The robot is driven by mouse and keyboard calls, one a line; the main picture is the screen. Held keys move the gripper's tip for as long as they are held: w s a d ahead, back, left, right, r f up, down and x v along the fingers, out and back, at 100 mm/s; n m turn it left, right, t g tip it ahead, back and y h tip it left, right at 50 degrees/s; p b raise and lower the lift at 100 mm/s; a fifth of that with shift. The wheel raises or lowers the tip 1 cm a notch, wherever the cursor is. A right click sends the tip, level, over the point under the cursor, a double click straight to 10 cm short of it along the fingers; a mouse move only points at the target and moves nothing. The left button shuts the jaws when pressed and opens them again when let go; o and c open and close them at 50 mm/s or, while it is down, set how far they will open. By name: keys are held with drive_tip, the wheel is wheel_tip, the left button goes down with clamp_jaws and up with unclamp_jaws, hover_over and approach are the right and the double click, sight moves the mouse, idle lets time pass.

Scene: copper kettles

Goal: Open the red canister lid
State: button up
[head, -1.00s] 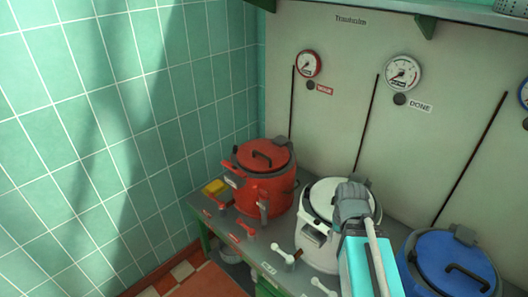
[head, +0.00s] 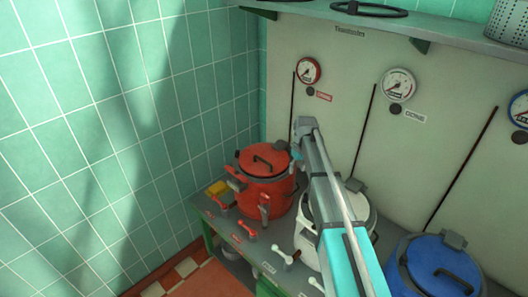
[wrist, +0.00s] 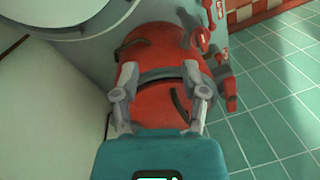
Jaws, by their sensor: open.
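The red canister (head: 266,190) stands at the left end of the bench. Its red lid (head: 250,156) sits down on top, with a dark arched handle and a grey block at its back edge. My gripper (head: 303,128) is at the lid's right back side in the head view; its fingers are hard to make out there. In the wrist view my gripper (wrist: 160,68) is open, its two grey fingers apart with the red canister (wrist: 145,108) showing between and beyond them. Nothing is held. Contact cannot be told.
A white canister (head: 357,216) stands right of the red one, partly hidden by my arm. A blue canister (head: 418,279) is farther right. A yellow block (head: 217,187) and red levers (head: 248,228) are at the bench's left. A shelf (head: 420,24) overhangs the gauge panel (head: 340,65).

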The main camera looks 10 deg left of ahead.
drive_tip(key=w+a+r+n+p, duration=0.2)
drive_tip(key=w+a+r, duration=0.1)
drive_tip(key=w+a, duration=0.3)
drive_tip(key=w+a+r+n+p, duration=0.2)
drive_tip(key=w+a, duration=0.5)
drive_tip(key=w, duration=0.4)
drive_tip(key=shift+r+g+p, duration=0.3)
drive_tip(key=shift+r+g, duration=0.1)
drive_tip(key=shift+a+f, duration=0.1)
drive_tip(key=shift+f, duration=0.05)
drive_tip(key=f+b, duration=0.4)
drive_tip(key=s+a+f+b, duration=0.1)
drive_tip(key=f+b, duration=0.4)
drive_tip(key=s+f+b, duration=0.1)
drive_tip(key=f+b, duration=0.3)
drive_tip(key=shift+s+a+f+b, duration=0.1)
drive_tip(key=shift+a+f+b, duration=0.05)
drive_tip(key=shift+a+b, duration=0.2)
drive_tip(key=shift+c, duration=0.2)
clamp_jaws()
